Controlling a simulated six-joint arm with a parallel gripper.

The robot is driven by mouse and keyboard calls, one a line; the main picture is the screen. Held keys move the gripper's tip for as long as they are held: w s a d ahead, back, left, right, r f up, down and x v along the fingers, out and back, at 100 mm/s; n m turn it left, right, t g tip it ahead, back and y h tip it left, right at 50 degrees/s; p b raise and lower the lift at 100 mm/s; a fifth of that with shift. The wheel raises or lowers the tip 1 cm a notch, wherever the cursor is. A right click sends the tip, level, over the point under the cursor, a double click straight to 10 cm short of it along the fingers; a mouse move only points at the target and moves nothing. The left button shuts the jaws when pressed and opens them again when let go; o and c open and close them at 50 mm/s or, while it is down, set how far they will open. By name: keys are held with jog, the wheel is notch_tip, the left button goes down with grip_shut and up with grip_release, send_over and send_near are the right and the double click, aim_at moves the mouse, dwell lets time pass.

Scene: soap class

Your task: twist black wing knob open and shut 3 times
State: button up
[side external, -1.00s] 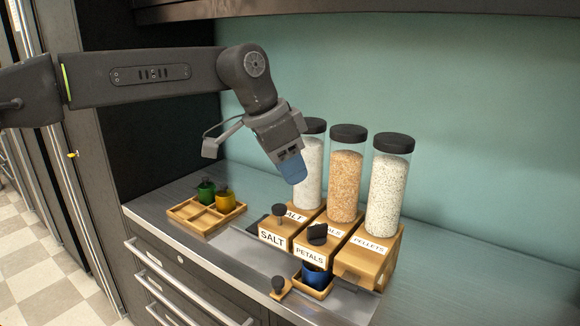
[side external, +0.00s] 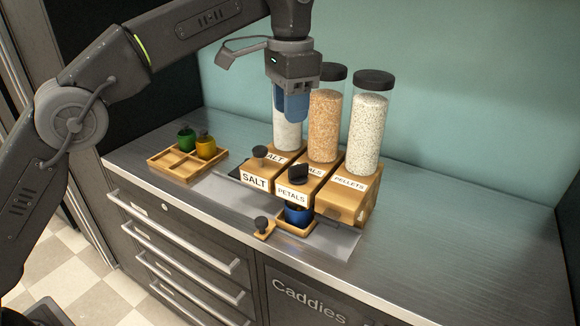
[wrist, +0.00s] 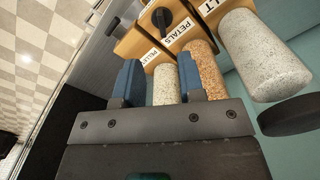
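The black wing knob (side external: 298,174) sits on top of the front of the wooden PETALS dispenser (side external: 292,194). It also shows near the top of the wrist view (wrist: 161,18), between the finger directions and clear of both. My gripper (side external: 292,112) points down, above and behind the knob, in front of the clear jars in the side view. Its two blue fingers (wrist: 160,82) stand apart with nothing between them. It touches neither knob nor dispenser as far as I can see.
Jars of white salt (side external: 287,130), tan petals (side external: 324,125) and pale pellets (side external: 368,135) stand behind. A blue cup (side external: 297,214) sits under the PETALS dispenser. Another black knob (side external: 260,152) tops SALT. A wooden tray (side external: 160,163) holds green and yellow jars. The right counter is clear.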

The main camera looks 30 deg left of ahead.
aim_at(290, 168)
notch_tip(290, 168, down, 13)
jog(key=shift+r, duration=0.1)
dwell(0.4)
jog(key=shift+c, duration=0.3)
grip_shut()
